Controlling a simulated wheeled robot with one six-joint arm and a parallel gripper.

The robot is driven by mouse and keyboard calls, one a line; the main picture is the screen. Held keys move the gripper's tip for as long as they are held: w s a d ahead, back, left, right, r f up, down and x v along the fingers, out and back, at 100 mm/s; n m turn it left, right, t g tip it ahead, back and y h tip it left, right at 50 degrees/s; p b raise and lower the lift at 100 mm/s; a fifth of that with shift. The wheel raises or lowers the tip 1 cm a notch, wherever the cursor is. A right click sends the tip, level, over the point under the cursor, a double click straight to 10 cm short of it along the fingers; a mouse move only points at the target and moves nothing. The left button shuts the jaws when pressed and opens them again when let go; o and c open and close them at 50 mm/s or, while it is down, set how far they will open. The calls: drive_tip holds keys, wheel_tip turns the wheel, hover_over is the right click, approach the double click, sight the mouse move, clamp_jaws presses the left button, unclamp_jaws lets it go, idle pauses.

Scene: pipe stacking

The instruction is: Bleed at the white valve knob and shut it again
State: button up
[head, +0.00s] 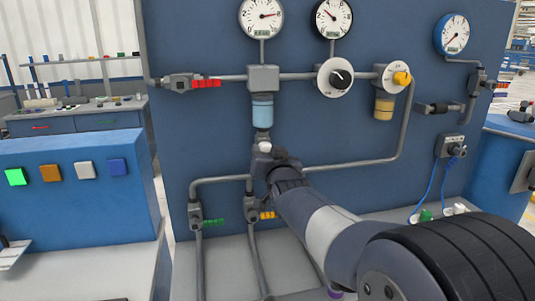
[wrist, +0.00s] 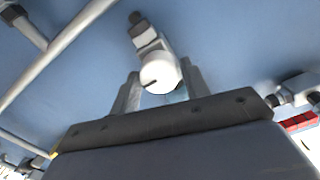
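The white valve knob (head: 265,147) sits on the pipe below the light-blue bowl (head: 262,110). In the wrist view the knob (wrist: 160,73) shows its round white face with a dark slanted mark. My gripper (head: 268,160) is right at the knob in the head view. In the wrist view my gripper's two fingers (wrist: 160,80) stand on either side of the knob, very close to its rim. I cannot tell whether they press on it or leave a thin gap. The arm hides part of the pipe behind it.
Above are dial gauges (head: 261,16), a black regulator knob (head: 340,79) and a yellow knob (head: 401,78). Red (head: 207,84), green (head: 215,221) and orange (head: 268,215) handles sit on nearby pipes. A console with coloured buttons (head: 85,170) stands at left.

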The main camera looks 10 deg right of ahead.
drive_tip(key=c, duration=0.6)
drive_tip(key=shift+b, duration=0.3)
drive_tip(key=n+b, duration=0.4)
drive_tip(key=n, duration=1.3)
drive_tip(key=shift+a+f+n, duration=0.1)
drive_tip(key=shift+a+n, duration=0.05)
drive_tip(key=shift+n, duration=0.25)
drive_tip(key=o, duration=1)
drive_tip(key=shift+s, duration=0.15)
